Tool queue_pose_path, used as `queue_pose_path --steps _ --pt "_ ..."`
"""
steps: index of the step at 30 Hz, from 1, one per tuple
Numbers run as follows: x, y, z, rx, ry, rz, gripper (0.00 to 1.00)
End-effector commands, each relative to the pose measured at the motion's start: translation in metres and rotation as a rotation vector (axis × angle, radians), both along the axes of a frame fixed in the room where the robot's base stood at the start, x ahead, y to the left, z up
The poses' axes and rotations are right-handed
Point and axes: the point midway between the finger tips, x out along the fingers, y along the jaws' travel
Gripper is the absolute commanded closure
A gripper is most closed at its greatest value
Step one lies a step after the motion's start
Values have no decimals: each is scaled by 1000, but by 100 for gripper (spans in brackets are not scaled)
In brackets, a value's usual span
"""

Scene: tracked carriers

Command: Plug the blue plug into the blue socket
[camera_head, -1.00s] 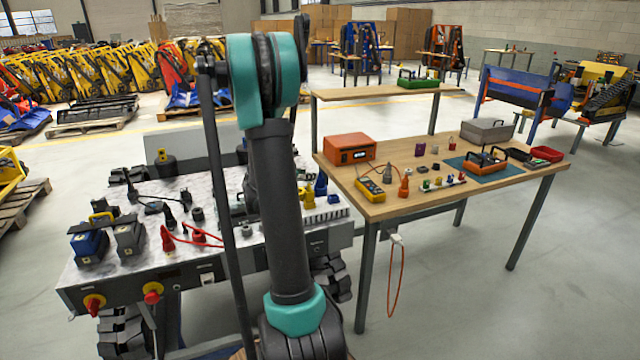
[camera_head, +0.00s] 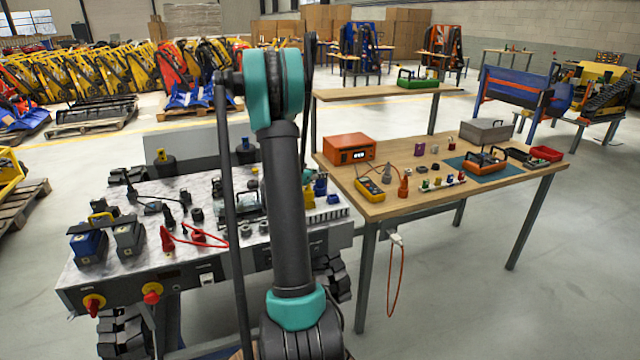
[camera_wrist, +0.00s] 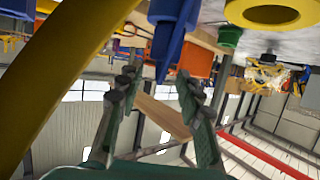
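A blue tapered connector (camera_wrist: 172,28) comes down from the top edge in the wrist view, its narrow end between the fingertips of my gripper (camera_wrist: 160,82). The fingers are spread apart, and I see no contact with it. In the head view a blue connector (camera_head: 320,186) stands at the right end of the carrier's deck, beside my arm. I cannot tell which is the socket. My gripper is not clearly seen in the head view, with my arm in front.
The carrier's deck (camera_head: 85,250) holds dark fittings, red cabled plugs (camera_head: 195,236) and two battery-like boxes. A yellow curved piece (camera_wrist: 60,70) and a yellow ring (camera_wrist: 275,13) are close in the wrist view. A wooden workbench (camera_head: 400,205) with tools stands right.

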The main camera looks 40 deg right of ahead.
Motion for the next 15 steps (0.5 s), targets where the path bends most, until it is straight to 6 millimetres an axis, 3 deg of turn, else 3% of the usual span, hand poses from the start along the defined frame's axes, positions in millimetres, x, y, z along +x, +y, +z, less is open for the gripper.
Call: queue_pose_path --steps 1,8,15 --pt "0 0 0 0 0 0 70" --pt "0 0 0 0 0 0 98" --pt "0 0 0 0 0 0 100"
